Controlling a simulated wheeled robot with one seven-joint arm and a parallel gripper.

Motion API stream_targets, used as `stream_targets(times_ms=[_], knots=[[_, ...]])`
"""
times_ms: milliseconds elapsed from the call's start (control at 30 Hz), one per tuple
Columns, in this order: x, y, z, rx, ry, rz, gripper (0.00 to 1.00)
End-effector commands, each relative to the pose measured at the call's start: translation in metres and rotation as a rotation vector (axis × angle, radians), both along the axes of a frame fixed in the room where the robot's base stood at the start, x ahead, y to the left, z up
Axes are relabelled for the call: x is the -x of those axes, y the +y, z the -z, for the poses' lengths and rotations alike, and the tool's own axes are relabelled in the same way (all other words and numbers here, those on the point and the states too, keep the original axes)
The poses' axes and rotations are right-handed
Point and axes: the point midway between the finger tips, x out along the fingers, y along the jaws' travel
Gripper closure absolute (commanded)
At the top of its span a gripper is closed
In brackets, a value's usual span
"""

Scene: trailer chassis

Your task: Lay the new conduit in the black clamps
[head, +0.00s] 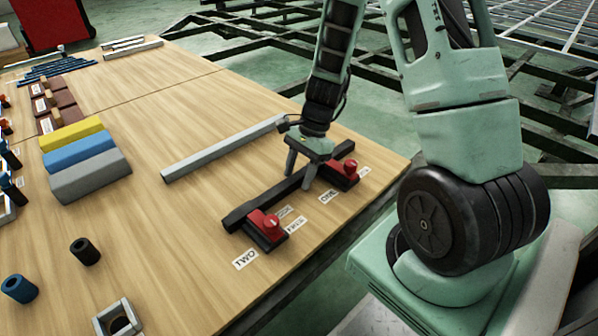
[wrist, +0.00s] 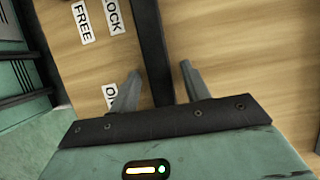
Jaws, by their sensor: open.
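A long black bar (head: 262,203), seemingly the conduit, lies along two clamps on the wooden table. One clamp with a red knob (head: 268,226) is by the TWO label, at the bar's near-left end. The other red-knobbed clamp (head: 346,174) is by the ONE label. I cannot tell whether the bar is seated in them. My gripper (head: 299,177) points down over the bar between the clamps. In the wrist view the gripper (wrist: 160,72) is open, with one finger on each side of the bar (wrist: 152,50); neither visibly presses on it.
A grey bar (head: 222,149) lies behind the black bar. Yellow, blue and grey blocks (head: 85,158) sit to the left. A black cylinder (head: 85,251), a blue cylinder (head: 19,288) and a square metal piece (head: 118,318) are at the front left. The table's middle is mostly clear.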

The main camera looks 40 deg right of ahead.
Motion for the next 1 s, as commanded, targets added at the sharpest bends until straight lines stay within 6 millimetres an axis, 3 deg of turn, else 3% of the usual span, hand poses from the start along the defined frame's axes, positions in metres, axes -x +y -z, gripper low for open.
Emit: stream_targets(times_ms=[167, 500, 767, 867, 967, 1000], knots=[[-0.001, -0.006, -0.02, 0.002, -0.002, 0.0, 0.53], [-0.002, -0.033, -0.086, 0.002, -0.003, 0.001, 0.53], [-0.002, -0.044, -0.111, 0.0, -0.002, -0.004, 0.53], [-0.003, -0.027, -0.12, 0.004, -0.02, -0.085, 0.53], [0.0, 0.022, -0.138, 0.017, -0.074, -0.315, 0.53], [0.005, 0.049, -0.146, 0.026, -0.105, -0.452, 0.53]])
